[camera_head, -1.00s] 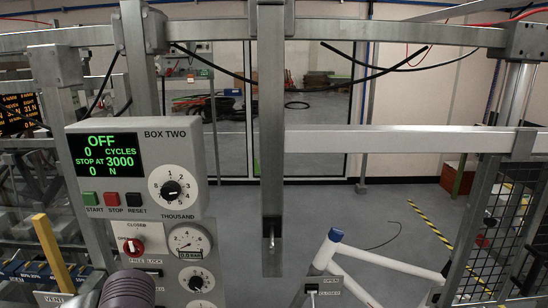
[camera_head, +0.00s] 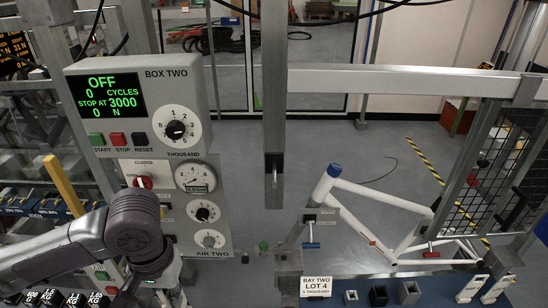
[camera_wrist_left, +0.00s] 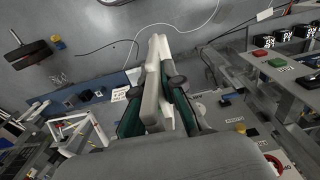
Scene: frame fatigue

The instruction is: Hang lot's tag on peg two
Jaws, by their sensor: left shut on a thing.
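My left arm comes in from the left in the head view, in front of the Box Two panel (camera_head: 140,110); its jaws are hidden there below the wrist. In the left wrist view my left gripper (camera_wrist_left: 158,98) is shut on a long pale flat piece (camera_wrist_left: 151,85). No writing on it is legible, so I cannot tell whether it is lot's tag. A white card (camera_head: 316,287) reading "BAY TWO LOT 4" is at the bottom centre. Two pale tag-like pieces (camera_head: 471,288) stand at the lower right. I cannot tell which peg is peg two. My right gripper is not in view.
A white bicycle frame (camera_head: 375,205) stands right of the grey vertical post (camera_head: 274,110). A mesh guard (camera_head: 500,165) is at the right. A yellow bar (camera_head: 64,186) rises at the left. Small blocks (camera_head: 378,295) sit along the bottom edge.

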